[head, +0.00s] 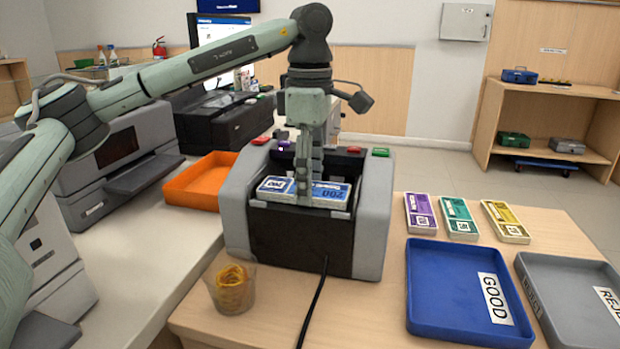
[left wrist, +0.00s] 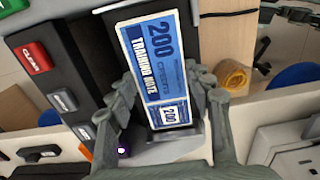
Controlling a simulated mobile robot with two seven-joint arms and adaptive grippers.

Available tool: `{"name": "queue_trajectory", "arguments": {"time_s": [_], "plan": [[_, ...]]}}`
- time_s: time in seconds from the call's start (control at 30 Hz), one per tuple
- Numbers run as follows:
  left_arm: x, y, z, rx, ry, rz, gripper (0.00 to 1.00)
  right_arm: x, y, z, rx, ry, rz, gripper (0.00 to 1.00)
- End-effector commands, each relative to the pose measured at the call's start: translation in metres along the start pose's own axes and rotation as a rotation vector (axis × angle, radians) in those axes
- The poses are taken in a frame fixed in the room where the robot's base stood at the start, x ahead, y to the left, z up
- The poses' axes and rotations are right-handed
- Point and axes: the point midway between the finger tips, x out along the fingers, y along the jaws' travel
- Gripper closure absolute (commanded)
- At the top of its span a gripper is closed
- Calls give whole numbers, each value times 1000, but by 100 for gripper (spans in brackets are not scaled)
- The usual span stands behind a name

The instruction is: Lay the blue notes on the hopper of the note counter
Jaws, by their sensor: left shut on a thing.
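The blue notes (head: 332,194), a banded stack marked 200, lie flat at the hopper of the grey and black note counter (head: 237,212), between its two side walls. My left gripper (head: 304,196) points down from above and is shut on the stack, crossing its middle. In the left wrist view the fingers (left wrist: 172,100) stand on either side of the blue notes (left wrist: 155,55). The stack looks level; whether its underside bears fully on the hopper is hidden. My right gripper is not in view.
Purple (head: 420,212), green (head: 459,217) and yellow (head: 506,221) note stacks lie right of the counter. A blue GOOD tray (head: 440,325) and a grey tray (head: 570,325) stand in front of them. A cup of rubber bands (head: 232,290) and a black cable (head: 313,305) are at the front.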

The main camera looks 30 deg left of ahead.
Motion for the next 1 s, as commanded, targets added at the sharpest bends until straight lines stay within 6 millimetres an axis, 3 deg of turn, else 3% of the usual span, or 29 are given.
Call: {"name": "queue_trajectory", "arguments": {"time_s": [0.03, 0.2, 0.6, 0.77, 0.93, 1.0], "plan": [[2, 0, 0, 0, 0, 0, 48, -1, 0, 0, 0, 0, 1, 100], [1, 0, 0, 0, 0, 0, 29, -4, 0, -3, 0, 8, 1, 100], [-7, 0, 1, 1, -1, 1, 29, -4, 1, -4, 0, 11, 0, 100], [-35, 0, 1, 1, -1, 3, 29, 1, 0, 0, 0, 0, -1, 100], [-77, 0, 1, 1, -1, 4, 29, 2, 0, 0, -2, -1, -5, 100], [-91, 0, 0, -1, 0, 4, 29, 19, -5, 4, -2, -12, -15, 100]]}}
